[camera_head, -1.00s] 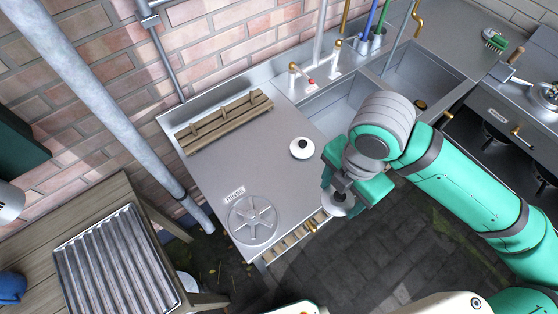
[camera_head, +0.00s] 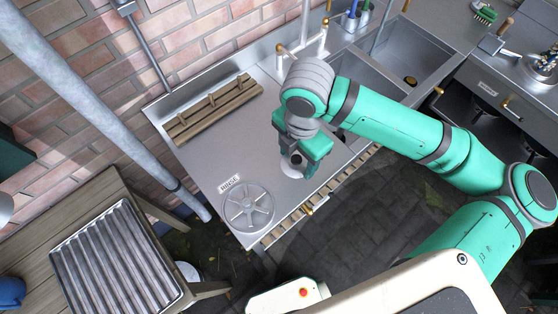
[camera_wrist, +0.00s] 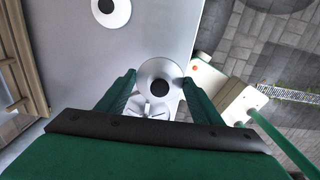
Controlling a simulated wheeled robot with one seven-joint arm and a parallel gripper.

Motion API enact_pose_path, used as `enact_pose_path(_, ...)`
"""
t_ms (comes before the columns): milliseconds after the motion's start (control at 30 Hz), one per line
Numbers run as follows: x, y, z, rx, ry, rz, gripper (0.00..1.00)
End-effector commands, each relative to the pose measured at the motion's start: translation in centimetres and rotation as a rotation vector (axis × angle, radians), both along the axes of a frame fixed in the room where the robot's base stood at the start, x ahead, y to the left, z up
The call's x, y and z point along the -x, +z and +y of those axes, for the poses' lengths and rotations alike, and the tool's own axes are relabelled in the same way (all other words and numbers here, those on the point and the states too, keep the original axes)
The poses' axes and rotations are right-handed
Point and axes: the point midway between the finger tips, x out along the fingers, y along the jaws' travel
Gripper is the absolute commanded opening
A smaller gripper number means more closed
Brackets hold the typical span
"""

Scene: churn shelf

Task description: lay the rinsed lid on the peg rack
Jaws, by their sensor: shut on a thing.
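A white round lid with a dark knob (camera_wrist: 146,72) is between the fingertips of my gripper (camera_wrist: 160,82) in the wrist view. In the head view my gripper (camera_head: 298,165) is shut on this lid (camera_head: 289,170), over the steel counter; the height is hard to judge. The wooden peg rack (camera_head: 213,108) lies along the counter's back left, apart from the gripper and to its left. Part of the rack shows at the left of the wrist view (camera_wrist: 22,55). Its visible pegs look bare.
A second white lid (camera_wrist: 119,14) lies on the counter, hidden behind my gripper in the head view. The round spoked rinse plate (camera_head: 248,207) is at the counter's front left. Taps (camera_head: 302,48) and sinks stand to the right. Counter between rack and plate is clear.

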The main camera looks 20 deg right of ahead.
Motion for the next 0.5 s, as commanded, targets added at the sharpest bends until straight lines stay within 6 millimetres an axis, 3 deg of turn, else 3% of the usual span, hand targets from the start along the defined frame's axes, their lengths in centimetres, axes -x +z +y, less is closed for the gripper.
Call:
enact_pose_path(200,-2.5,-3.5,1.7,-0.002,-0.003,0.002,0.37)
enact_pose_path(500,-3.9,-5.4,2.7,0.0,-0.001,0.0,0.37)
